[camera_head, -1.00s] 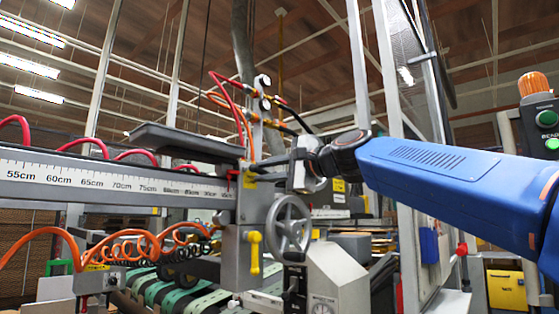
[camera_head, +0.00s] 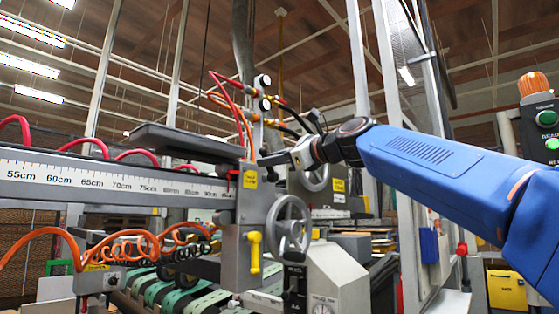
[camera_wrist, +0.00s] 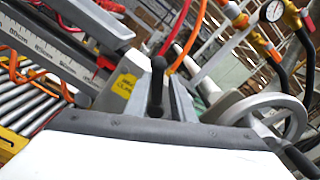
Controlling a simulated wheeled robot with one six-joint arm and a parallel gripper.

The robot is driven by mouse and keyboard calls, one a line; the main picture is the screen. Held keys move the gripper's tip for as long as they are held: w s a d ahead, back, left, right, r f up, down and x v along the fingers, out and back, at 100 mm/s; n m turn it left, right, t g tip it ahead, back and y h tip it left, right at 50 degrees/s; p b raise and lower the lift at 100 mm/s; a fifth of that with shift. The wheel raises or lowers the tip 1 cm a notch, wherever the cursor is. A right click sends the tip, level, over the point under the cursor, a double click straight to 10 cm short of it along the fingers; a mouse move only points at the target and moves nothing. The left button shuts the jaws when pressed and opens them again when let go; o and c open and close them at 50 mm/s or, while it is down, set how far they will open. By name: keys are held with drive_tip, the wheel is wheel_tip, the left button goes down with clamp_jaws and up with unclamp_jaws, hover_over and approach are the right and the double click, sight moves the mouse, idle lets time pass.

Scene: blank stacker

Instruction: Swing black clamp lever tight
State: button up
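The black clamp lever (camera_head: 273,158) shows at the top of the grey clamp block (camera_head: 250,205), which bears a yellow label. In the wrist view the lever (camera_wrist: 157,80) has a rounded black knob and stands between two grey slabs that look like my fingers. My gripper (camera_head: 292,156) is at the lever's right end in the head view, and it also shows in the wrist view (camera_wrist: 163,98). Whether the fingers touch or squeeze the lever cannot be made out.
A grey handwheel (camera_head: 289,224) and a yellow handle (camera_head: 254,252) sit on the front of the clamp block. The ruler beam (camera_head: 110,183) runs left.

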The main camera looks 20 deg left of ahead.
drive_tip(key=d+m, duration=0.6)
drive_tip(key=d, duration=0.3)
drive_tip(key=shift+s+d+r, duration=0.2)
drive_tip(key=shift+s+r, duration=0.1)
drive_tip(key=shift+s, duration=0.15)
idle(1.0)
idle(0.3)
drive_tip(key=s+d+f+n+h, duration=0.2)
drive_tip(key=d+f+n+h, duration=0.1)
drive_tip(key=d+f, duration=0.65)
drive_tip(key=s+d+f+n+t+h, duration=0.1)
drive_tip(key=s+d+f+n+h, duration=0.25)
drive_tip(key=d+f, duration=0.6)
drive_tip(key=s+d+f+n+h, duration=0.2)
drive_tip(key=d+f+n+h, duration=0.3)
drive_tip(key=f, duration=0.8)
drive_tip(key=s+d+f+n+g+h, duration=0.1)
drive_tip(key=s+d+f+n, duration=0.2)
drive_tip(key=s+d+f, duration=0.4)
drive_tip(key=s+d+f+n+g+h, duration=0.1)
drive_tip(key=s+d+f+n, duration=0.3)
drive_tip(key=f, duration=1.2)
drive_tip(key=s+d+f+n+g+h, duration=0.1)
drive_tip(key=s+d+f+n+h, duration=0.2)
drive_tip(key=s+d+f, duration=0.7)
wheel_tip(320, 180, down, 2)
drive_tip(key=shift+s+d+f+n, duration=0.25)
drive_tip(key=shift+s+n, duration=0.3)
drive_tip(key=shift+s, duration=0.2)
